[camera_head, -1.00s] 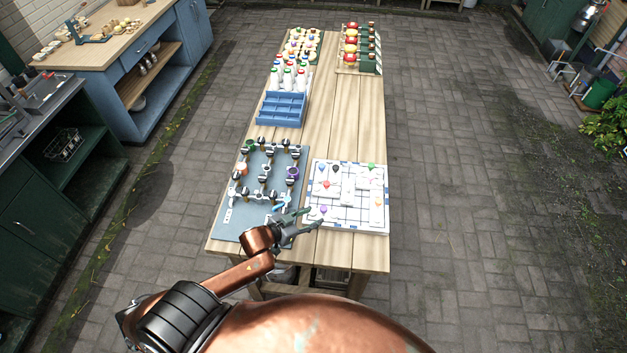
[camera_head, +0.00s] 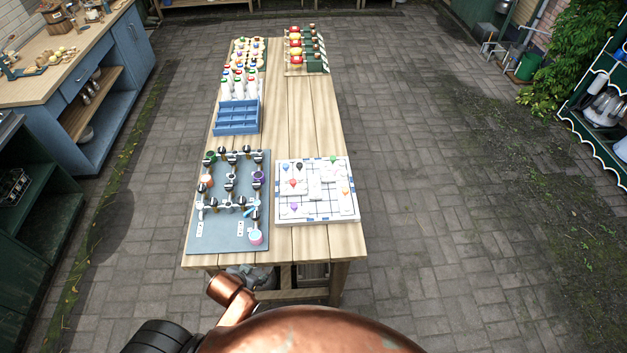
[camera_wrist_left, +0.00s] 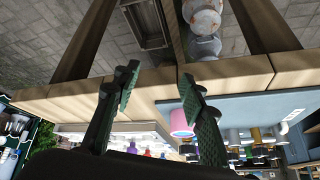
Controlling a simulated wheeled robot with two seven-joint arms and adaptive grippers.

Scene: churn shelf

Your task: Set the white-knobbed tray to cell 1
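The white tray board (camera_head: 327,218) lies near the front right of the table. It carries white trays with coloured knobs: red (camera_head: 293,183), purple (camera_head: 294,208), orange (camera_head: 346,190), blue, black and green. I cannot single out a white knob against the white pieces, and no cell number is legible. My left gripper (camera_wrist_left: 160,85) is open and empty in the left wrist view, low by the table's front edge and apart from the board. In the head view its fingers are not clearly made out beyond my copper wrist. My right gripper is in neither view.
A grey-blue mat (camera_head: 215,243) with black-topped pieces and a pink cup (camera_head: 256,238) lies left of the board. A blue crate (camera_head: 236,128), bottles and red-yellow items stand farther back. Bowls (camera_wrist_left: 205,45) sit beneath the table. The table's right middle is bare.

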